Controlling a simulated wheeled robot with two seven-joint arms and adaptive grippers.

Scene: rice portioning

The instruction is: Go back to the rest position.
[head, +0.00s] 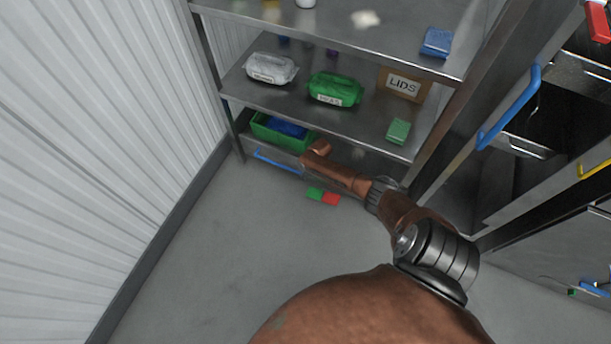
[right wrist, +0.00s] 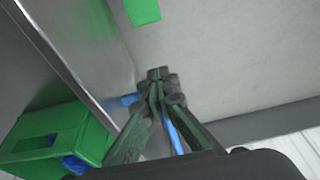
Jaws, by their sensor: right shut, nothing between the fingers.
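My brown right arm (head: 345,180) reaches forward and down to the front of the shelf unit's lowest level. Its gripper is hard to make out in the head view. In the right wrist view my right gripper (right wrist: 160,85) is shut and empty, its dark fingertips together over the grey floor. A blue handle (right wrist: 172,130) shows behind and beside the fingers; I cannot tell whether they touch it. My left gripper is not in view.
A metal shelf unit (head: 225,84) holds a white pack (head: 270,68), a green pack (head: 335,90) and a LIDS box (head: 403,85). A green bin (head: 262,131) stands low. A green-and-red marker (head: 322,197) lies on the floor. A corrugated wall (head: 90,130) is left; the floor between is clear.

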